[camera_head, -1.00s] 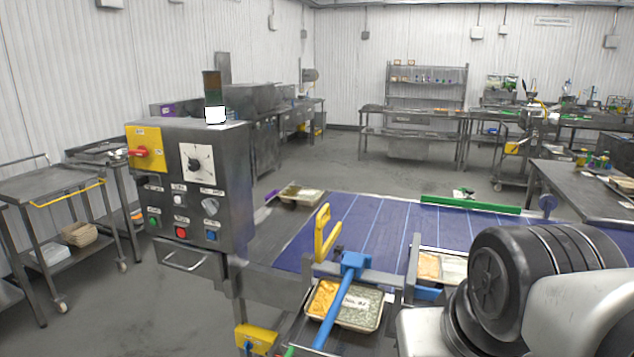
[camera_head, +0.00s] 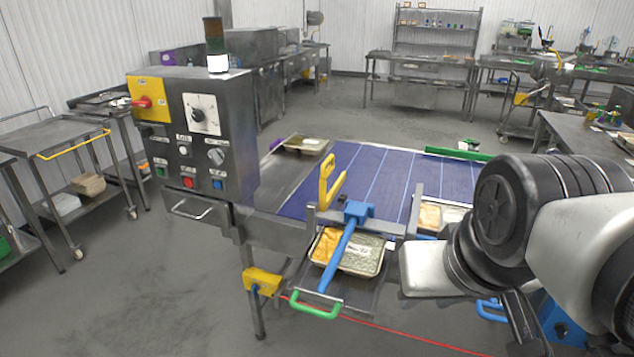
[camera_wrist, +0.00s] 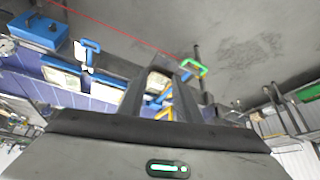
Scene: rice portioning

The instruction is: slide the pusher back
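The pusher, a blue bar with a blue block on top (camera_head: 345,245), lies across a filled food tray (camera_head: 362,256) at the conveyor's near end. A yellow upright handle (camera_head: 328,185) stands just behind it. A green handle (camera_head: 315,306) is at the front edge of the metal shelf under the tray. In the wrist view, the two dark fingers of my gripper (camera_wrist: 162,78) are spread apart, with nothing seen between them but the scene beyond. The blue bar (camera_wrist: 158,99) and green handle (camera_wrist: 191,68) show past the fingers, apart from them.
The blue conveyor belt (camera_head: 385,170) runs behind the pusher. A control box (camera_head: 195,130) stands at left, a second tray (camera_head: 440,214) to the right. A yellow box (camera_head: 262,282) hangs at the frame leg. A red line crosses the open floor in front.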

